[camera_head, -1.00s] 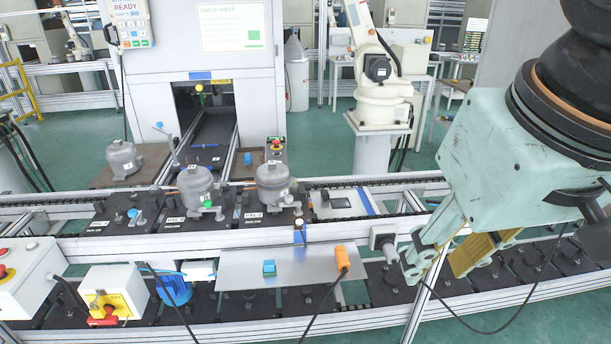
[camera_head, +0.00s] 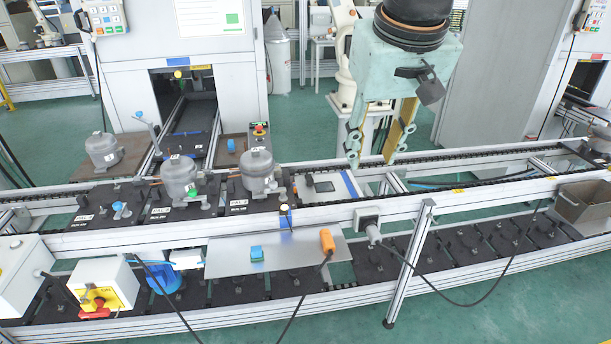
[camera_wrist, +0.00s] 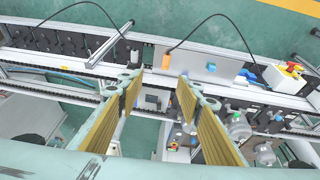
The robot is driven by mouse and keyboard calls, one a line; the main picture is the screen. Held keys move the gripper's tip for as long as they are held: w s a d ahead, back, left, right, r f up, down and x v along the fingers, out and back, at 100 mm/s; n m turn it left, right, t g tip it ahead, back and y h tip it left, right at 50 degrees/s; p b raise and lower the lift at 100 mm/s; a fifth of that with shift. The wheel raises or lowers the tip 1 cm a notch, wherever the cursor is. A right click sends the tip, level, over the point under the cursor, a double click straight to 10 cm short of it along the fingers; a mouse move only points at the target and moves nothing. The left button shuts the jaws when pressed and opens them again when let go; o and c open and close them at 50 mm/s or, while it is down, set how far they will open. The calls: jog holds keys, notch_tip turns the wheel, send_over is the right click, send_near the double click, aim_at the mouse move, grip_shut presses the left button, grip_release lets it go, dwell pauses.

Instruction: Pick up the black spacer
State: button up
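A small black piece (camera_head: 309,180), which looks like the black spacer, sits on a light plate (camera_head: 346,184) on the rear conveyor. A dark square lies beside it on the plate. In the wrist view a dark patch (camera_wrist: 152,102) shows between my fingers, too small to make out clearly. My gripper (camera_head: 373,160) is open and empty, pointing down above the rear conveyor, to the right of the plate in the head view. Its two yellow-padded fingers stand apart in the wrist view (camera_wrist: 158,88).
Grey compressors (camera_head: 257,172) on black pallets stand left of the plate. A metal shelf (camera_head: 222,262) in front carries a blue block (camera_head: 256,253) and an orange connector (camera_head: 327,241). An open bin (camera_head: 584,203) stands right.

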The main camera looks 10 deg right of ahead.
jog(key=w+f+p, duration=0.2)
jog(key=w+f, duration=0.2)
jog(key=w, duration=0.9)
jog(key=w+f+p, duration=0.1)
jog(key=w+f, duration=0.2)
jog(key=w, duration=1)
jog(key=w+a+f+n+p, duration=0.1)
jog(key=w+a+f+p, duration=0.2)
jog(key=w+f, duration=1.9)
jog(key=shift+p, duration=0.55)
send_over(308, 177)
jog(key=s, duration=0.2)
jog(key=shift+a+f, duration=0.15)
jog(key=shift+f, duration=1.8)
jog(key=shift+a+f, duration=0.1)
jog(key=shift+f, duration=1.85)
